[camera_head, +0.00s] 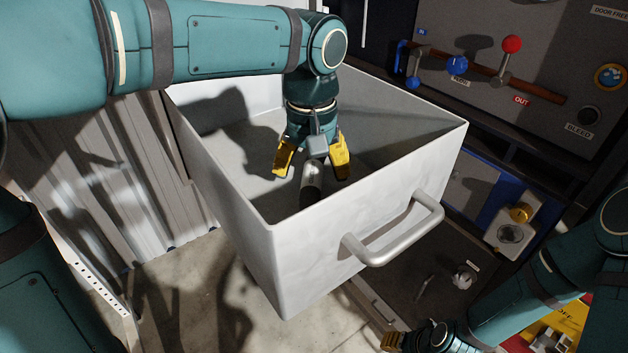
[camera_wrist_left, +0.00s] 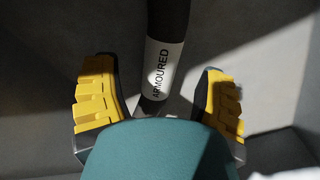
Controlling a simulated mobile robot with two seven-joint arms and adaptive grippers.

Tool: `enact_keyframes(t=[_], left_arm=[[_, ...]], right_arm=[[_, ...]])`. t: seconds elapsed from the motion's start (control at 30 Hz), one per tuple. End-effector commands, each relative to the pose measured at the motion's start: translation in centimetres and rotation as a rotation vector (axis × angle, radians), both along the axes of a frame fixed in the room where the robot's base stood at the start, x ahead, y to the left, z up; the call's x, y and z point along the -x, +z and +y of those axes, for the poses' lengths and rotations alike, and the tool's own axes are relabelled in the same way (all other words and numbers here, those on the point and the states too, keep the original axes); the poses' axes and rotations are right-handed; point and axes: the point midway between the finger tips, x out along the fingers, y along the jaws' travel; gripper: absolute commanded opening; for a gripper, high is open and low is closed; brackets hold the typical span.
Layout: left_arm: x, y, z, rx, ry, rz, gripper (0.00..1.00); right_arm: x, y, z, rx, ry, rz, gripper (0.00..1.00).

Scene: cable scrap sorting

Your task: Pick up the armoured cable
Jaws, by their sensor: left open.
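The armoured cable (camera_head: 311,181) is in the open white drawer (camera_head: 320,245), partly hidden by the drawer's front wall and my gripper. In the left wrist view it is a dark rod (camera_wrist_left: 168,22) with a white label reading "ARMOURED". My left gripper (camera_head: 312,172) points down into the drawer with its yellow fingers open. In the left wrist view the fingers of the left gripper (camera_wrist_left: 160,105) are on either side of the cable, with gaps; contact does not show. My right gripper (camera_head: 408,340) is at the bottom right, with its fingers only partly seen.
The drawer's walls surround the left gripper, and a metal handle (camera_head: 395,235) sticks out from its front. A panel with a red-knobbed lever (camera_head: 511,45) and a blue knob (camera_head: 457,65) stands at the right. Corrugated metal (camera_head: 125,175) is at the left.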

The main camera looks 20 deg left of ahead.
Motion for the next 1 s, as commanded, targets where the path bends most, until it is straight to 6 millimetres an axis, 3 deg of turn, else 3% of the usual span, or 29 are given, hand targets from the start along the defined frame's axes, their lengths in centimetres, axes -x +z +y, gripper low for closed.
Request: enact_keyframes(t=[0.17, 0.43, 0.47, 0.6, 0.67, 1.0], left_arm=[[0.0, -2.0, 0.0, -0.001, -0.001, 0.001, 0.71], [0.0, -2.2, 0.0, 0.0, -0.001, 0.0, 0.71], [0.0, -2.2, 0.0, 0.0, -0.001, 0.0, 0.66], [0.0, -2.2, 0.0, 0.0, -0.001, 0.0, 0.17], [0.0, -2.1, 0.0, 0.0, -0.001, 0.0, 0.0], [0.0, -1.7, 0.0, 0.001, -0.001, -0.002, 0.0]], right_arm=[[0.1, -0.5, 0.0, 0.0, 0.002, 0.002, 0.47], [0.1, -0.4, 0.0, 0.0, 0.002, 0.002, 0.47], [0.1, -0.4, 0.0, 0.0, 0.002, 0.002, 0.47], [0.1, -0.4, 0.0, 0.0, 0.002, 0.002, 0.47], [0.1, -0.4, 0.0, 0.0, 0.002, 0.002, 0.47], [0.1, -0.3, 0.0, 0.0, 0.002, 0.002, 0.47]])
